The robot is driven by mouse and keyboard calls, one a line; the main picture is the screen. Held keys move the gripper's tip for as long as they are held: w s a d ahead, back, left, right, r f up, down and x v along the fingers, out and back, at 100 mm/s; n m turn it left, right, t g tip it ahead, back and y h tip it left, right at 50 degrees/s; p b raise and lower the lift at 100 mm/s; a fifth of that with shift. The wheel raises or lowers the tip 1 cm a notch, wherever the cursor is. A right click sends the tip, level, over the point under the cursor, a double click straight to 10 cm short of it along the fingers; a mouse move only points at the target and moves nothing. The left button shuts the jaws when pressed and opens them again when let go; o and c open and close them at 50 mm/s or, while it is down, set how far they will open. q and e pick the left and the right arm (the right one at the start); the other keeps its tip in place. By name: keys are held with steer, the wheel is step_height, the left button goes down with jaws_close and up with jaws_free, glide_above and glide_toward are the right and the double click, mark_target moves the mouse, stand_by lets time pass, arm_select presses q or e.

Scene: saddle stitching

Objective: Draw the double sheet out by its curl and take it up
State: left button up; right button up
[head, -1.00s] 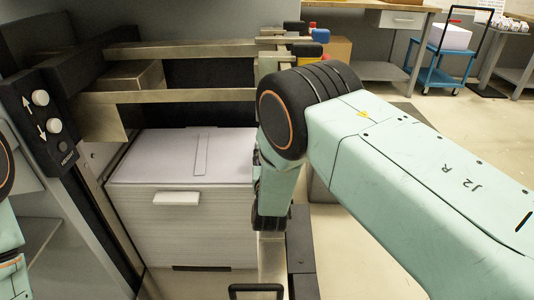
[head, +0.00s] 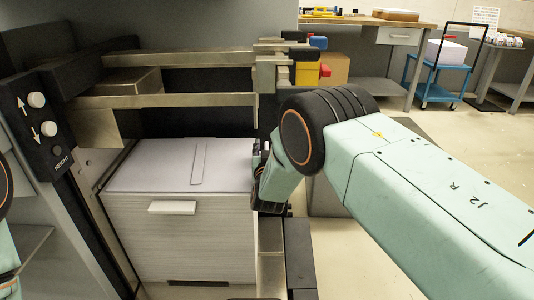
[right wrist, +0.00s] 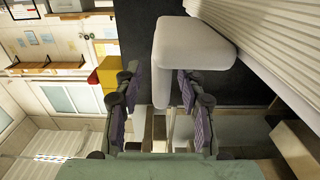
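A tall paper stack (head: 170,245) stands in the feeder, with a thin strip (head: 200,162) outlined on its top sheet. A pale tab (head: 172,208) sticks out from its front face; I cannot tell if this is the double sheet's curl. My right gripper (head: 266,182) is beside the stack's right edge, partly hidden by my wrist. In the right wrist view, its fingers (right wrist: 157,72) stand apart. A pale folded piece (right wrist: 195,48) reaches down between them, nearer the right finger; a grip on it does not show. The left gripper is out of view.
Metal bars (head: 165,100) cross above the stack. A control panel (head: 45,120) with knobs stands at the left. Yellow and red bins (head: 308,73) are behind my right arm. A blue cart (head: 437,77) and benches stand farther back, with open floor between.

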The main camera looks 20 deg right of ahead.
steer(key=shift+r, duration=0.1)
jaws_close()
stand_by(0.3)
steer(key=shift+d, duration=0.1)
